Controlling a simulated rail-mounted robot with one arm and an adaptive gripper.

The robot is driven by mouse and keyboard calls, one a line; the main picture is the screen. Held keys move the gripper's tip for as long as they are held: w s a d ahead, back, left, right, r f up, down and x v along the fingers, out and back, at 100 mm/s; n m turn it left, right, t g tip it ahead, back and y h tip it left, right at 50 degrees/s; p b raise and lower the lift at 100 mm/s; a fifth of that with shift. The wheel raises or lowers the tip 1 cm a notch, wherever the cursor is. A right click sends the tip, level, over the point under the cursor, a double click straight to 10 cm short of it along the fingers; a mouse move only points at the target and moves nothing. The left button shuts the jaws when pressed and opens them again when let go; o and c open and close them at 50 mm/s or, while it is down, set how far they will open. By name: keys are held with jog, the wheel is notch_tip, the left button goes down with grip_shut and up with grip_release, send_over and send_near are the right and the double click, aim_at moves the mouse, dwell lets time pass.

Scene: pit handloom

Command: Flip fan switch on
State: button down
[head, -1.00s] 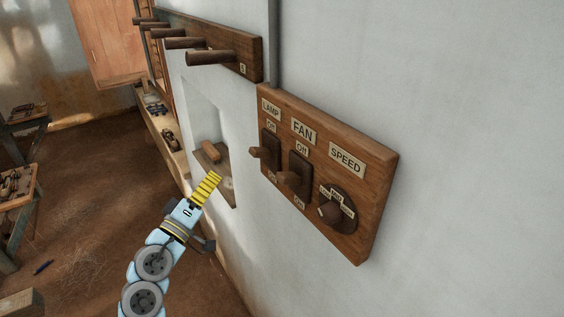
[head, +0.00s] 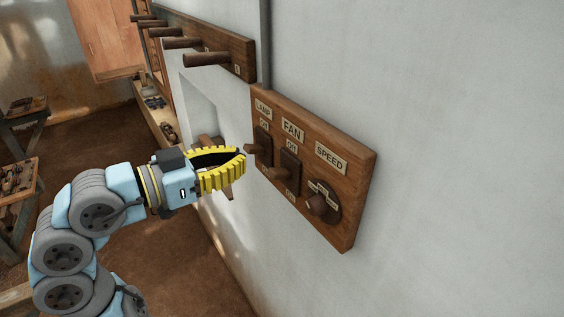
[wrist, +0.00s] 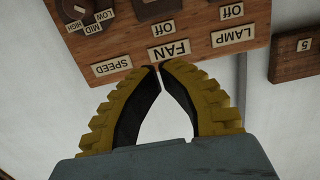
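The fan switch (head: 289,173) is a dark plate with a wooden lever on a brown wall board (head: 352,205), under the FAN label (head: 292,131). Its lever sticks out from the wall; I cannot tell clearly whether it sits up or down. The wrist view is upside down and shows only the edge of the fan switch (wrist: 150,10) at the top. My gripper (head: 243,156) has yellow ribbed fingers with tips together and nothing between them. In the wrist view, its tips (wrist: 160,66) overlap the board's edge by the FAN label.
The lamp switch (head: 263,143) is left of the fan switch, its lever close to my fingertips. The speed knob (head: 318,204) is to the right. A peg rail (head: 240,58) hangs above left, and a wall niche (head: 196,103) lies behind my gripper.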

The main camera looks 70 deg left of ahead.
aim_at(291, 160)
jog(key=shift+w, duration=0.1)
jog(key=p+x, duration=0.3)
jog(key=x, duration=0.6)
jog(key=shift+w+r, duration=0.1)
jog(key=shift+r, duration=0.05)
jog(key=shift+w+a+f+p, duration=0.1)
jog(key=shift+a+f+p, duration=0.1)
jog(key=shift+f+p, duration=0.35)
jog(key=shift+s+d+f+p, duration=0.1)
jog(key=shift+s+f+p, duration=0.2)
jog(key=shift+f, duration=0.4)
jog(key=shift+s+d+f+p, duration=0.1)
jog(key=shift+s+f+p, duration=0.2)
jog(key=shift+f, duration=0.35)
jog(key=shift+f+b, duration=0.15)
jog(key=shift+b, duration=0.2)
jog(key=shift+s+f+b, duration=0.1)
jog(key=shift+f+b, duration=0.05)
jog(key=shift+b, duration=0.25)
jog(key=shift+t, duration=0.3)
